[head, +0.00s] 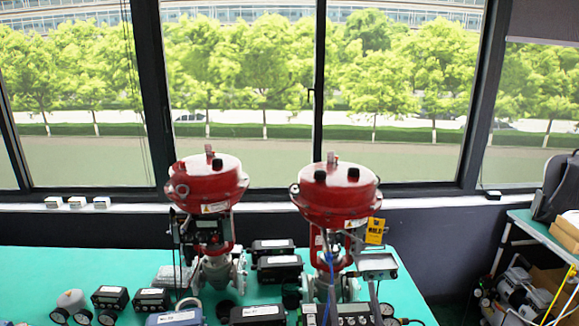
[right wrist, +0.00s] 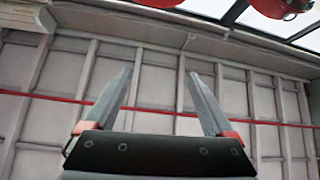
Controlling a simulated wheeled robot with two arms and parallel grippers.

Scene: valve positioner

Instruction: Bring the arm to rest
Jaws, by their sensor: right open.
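My right gripper (right wrist: 160,72) shows in the right wrist view with its two grey fingers well apart and nothing between them. I cannot make it out clearly in the head view. My left gripper is not in view. Two red valve actuators, the left one (head: 207,182) and the right one (head: 336,194), stand upright on the green table (head: 50,265) in the head view. A red rounded part (right wrist: 272,8) shows at the top right of the right wrist view, apart from the fingers.
Several black positioner boxes (head: 110,297) and gauges crowd the table's front and middle. A yellow tag (head: 376,231) hangs by the right valve. A side table (head: 530,222) stands at the right. The left part of the table is clear. Windows are behind.

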